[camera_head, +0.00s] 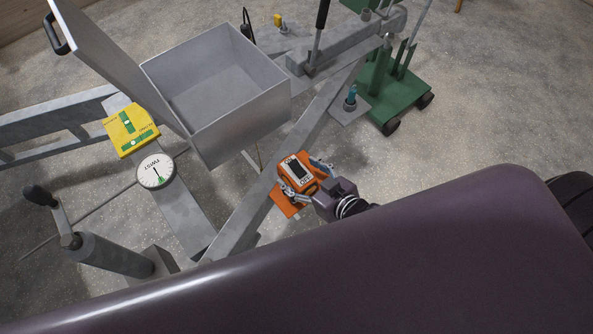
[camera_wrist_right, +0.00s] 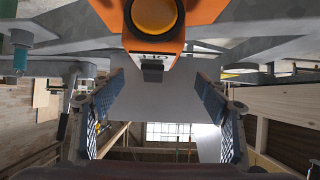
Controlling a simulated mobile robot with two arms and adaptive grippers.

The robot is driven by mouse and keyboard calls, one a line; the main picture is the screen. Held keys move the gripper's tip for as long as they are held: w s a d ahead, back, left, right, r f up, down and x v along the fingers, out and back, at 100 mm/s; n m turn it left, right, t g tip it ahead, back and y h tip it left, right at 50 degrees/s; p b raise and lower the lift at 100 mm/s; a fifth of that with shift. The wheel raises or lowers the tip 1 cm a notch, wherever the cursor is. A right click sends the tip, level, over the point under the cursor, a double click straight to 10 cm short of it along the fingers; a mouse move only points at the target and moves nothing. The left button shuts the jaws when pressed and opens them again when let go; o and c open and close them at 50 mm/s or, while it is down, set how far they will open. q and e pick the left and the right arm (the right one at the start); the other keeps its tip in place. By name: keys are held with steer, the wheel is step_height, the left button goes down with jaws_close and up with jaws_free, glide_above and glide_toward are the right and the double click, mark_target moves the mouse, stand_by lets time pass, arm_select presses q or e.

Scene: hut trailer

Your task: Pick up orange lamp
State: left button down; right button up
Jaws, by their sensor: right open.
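The orange lamp (camera_head: 296,168) sits on the grey metal trailer beam in the head view, with a dark and white panel on top. A flat orange piece (camera_head: 284,207) shows just below it; I cannot tell if it is part of the lamp. My right gripper (camera_head: 302,177) is open, with one finger on each side of the lamp. In the right wrist view the lamp (camera_wrist_right: 178,42) shows at the top with a round amber lens, beyond the open fingers (camera_wrist_right: 158,98). Contact cannot be told. My left gripper is not in view.
An open grey metal box (camera_head: 245,115) stands up and left of the lamp. A yellow-green block (camera_head: 131,130) and a white round dial (camera_head: 156,171) lie at left. A crank post (camera_head: 110,254) stands lower left. A green wheeled piece (camera_head: 395,98) stands at upper right.

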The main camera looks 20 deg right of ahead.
mark_target(286, 159)
steer(key=shift+w+d+f, duration=0.15)
steer(key=shift+w+f, duration=0.45)
steer(key=shift+f, duration=0.1)
steer(key=shift+x, duration=1)
steer(key=x, duration=0.5)
steer(key=shift+w+d+r, duration=0.1)
steer(key=shift+w+r, duration=0.05)
steer(key=shift+w, duration=0.1)
steer(key=shift+c, duration=0.2)
steer(key=c, duration=1.3)
steer(key=shift+c, duration=0.6)
steer(key=shift+r, duration=0.15)
